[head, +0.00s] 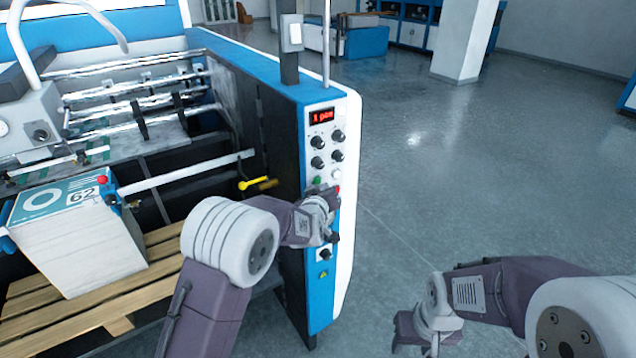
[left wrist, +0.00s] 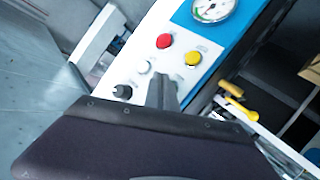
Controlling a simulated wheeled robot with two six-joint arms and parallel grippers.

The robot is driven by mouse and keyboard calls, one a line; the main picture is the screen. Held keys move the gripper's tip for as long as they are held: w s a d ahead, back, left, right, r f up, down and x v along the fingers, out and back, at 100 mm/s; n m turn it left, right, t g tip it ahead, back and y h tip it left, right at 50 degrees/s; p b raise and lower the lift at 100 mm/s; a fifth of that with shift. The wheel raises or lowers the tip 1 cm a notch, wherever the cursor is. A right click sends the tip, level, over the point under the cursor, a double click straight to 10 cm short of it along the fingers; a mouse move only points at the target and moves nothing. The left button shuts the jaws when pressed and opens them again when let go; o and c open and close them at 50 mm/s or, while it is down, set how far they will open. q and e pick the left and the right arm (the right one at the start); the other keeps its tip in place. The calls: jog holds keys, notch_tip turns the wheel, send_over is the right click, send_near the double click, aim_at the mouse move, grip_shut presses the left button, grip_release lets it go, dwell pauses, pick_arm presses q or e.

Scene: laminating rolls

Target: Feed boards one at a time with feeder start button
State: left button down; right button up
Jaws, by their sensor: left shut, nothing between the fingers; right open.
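The control panel (head: 322,150) of the machine carries a red-lit display, several black knobs, a white button (head: 336,173), a green button (head: 316,181) and a red button (head: 338,188). My left gripper (head: 328,203) is shut and empty at the lower panel, covering part of it. In the left wrist view my fingertips (left wrist: 163,88) are close to the panel, below a red button (left wrist: 164,41), a yellow button (left wrist: 193,58) and a white button (left wrist: 148,67). Contact and button labels cannot be told. A tall board stack (head: 80,240) stands at the left. My right gripper (head: 422,333) is open and empty.
The stack rests on a wooden pallet (head: 160,238). Shiny rollers (head: 140,85) lie behind it. A yellow handle (head: 258,184) sticks out left of the panel; it shows in the left wrist view (left wrist: 233,91). The floor (head: 440,180) right of the machine is clear.

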dwell(0.4)
pick_arm(q)
jog(key=shift+w+a, duration=0.3)
jog(key=shift+w, duration=0.05)
jog(key=shift+w+a+b, duration=0.2)
jog(key=shift+w+b, duration=0.1)
jog(key=shift+b, duration=0.15)
dwell(0.6)
jog(key=shift+s+d, duration=0.45)
jog(key=shift+s, duration=0.2)
